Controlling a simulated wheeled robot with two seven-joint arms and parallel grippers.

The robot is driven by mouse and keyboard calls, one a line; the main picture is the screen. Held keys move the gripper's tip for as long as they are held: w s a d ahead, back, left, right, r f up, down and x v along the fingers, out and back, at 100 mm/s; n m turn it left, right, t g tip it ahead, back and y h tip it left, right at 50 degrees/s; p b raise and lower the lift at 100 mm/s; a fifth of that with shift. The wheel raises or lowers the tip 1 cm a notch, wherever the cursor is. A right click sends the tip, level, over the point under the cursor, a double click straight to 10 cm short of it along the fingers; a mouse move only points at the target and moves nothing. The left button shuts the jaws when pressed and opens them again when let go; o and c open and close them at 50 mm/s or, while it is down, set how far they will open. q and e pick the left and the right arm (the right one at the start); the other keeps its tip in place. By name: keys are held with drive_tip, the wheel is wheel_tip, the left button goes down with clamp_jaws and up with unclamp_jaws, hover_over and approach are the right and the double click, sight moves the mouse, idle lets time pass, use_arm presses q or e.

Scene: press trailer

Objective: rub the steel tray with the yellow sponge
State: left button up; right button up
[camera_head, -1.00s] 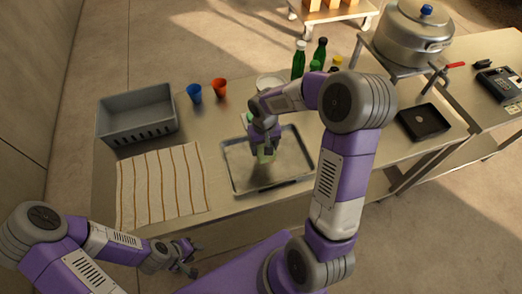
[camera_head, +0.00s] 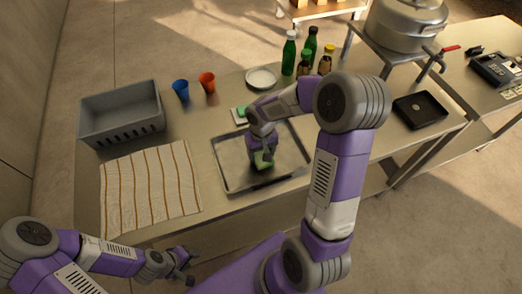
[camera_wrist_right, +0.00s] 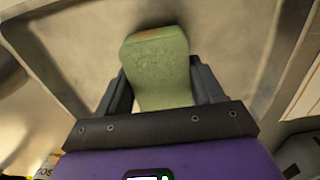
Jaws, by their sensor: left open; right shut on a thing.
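The steel tray (camera_head: 235,170) lies on the steel table in front of me. My right gripper (camera_head: 263,153) is over the tray, right of its middle, pointing down. It is shut on a pale yellow-green sponge (camera_head: 264,161). In the right wrist view the sponge (camera_wrist_right: 158,75) sticks out between the two dark fingers (camera_wrist_right: 160,92), with the tray floor (camera_wrist_right: 85,40) behind it. The sponge is low over the tray floor; I cannot tell for sure whether it touches. My left gripper (camera_head: 184,262) is open and empty, in front of the table's front edge.
Left of the tray lie a striped cloth (camera_head: 150,190) and a grey crate (camera_head: 122,112). Behind are a blue cup (camera_head: 181,90), an orange cup (camera_head: 207,82), a white plate (camera_head: 261,78), a green-and-white pad (camera_head: 239,115) and several bottles (camera_head: 289,55). A black tray (camera_head: 420,110) lies right.

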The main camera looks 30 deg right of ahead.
drive_tip(key=shift+f, duration=0.95)
drive_tip(key=shift+s+d+r+p, duration=0.15)
drive_tip(key=shift+d+p, duration=0.15)
drive_tip(key=shift+d, duration=0.3)
drive_tip(key=shift+s+d+r+p, duration=0.1)
drive_tip(key=shift+d+p, duration=0.15)
drive_tip(key=shift+d, duration=0.3)
drive_tip(key=shift+c, duration=0.4)
drive_tip(key=shift+s+d, duration=0.1)
drive_tip(key=shift+d, duration=0.3)
drive_tip(key=shift+s+d+p, duration=0.15)
drive_tip(key=shift+d+p, duration=0.2)
drive_tip(key=shift+p, duration=0.05)
drive_tip(key=shift+a+f+b, duration=0.25)
drive_tip(key=shift+a+b, duration=0.1)
drive_tip(key=shift+a, duration=0.15)
drive_tip(key=shift+w+a+r+b, duration=0.1)
drive_tip(key=shift+w+a+b, duration=0.25)
drive_tip(key=shift+a, duration=0.4)
drive_tip(key=shift+w+a+r+b, duration=0.1)
drive_tip(key=shift+w+a+b, duration=0.2)
drive_tip(key=shift+a, duration=0.45)
wheel_tip(320, 180, up, 3)
drive_tip(key=shift+f+p, duration=0.15)
drive_tip(key=shift+p, duration=0.7)
drive_tip(key=shift+s+d+r+p, duration=0.1)
drive_tip(key=shift+s+r+p, duration=0.05)
drive_tip(key=shift+r+p, duration=2.25)
drive_tip(key=shift+r+b, duration=0.35)
drive_tip(key=shift+b, duration=0.1)
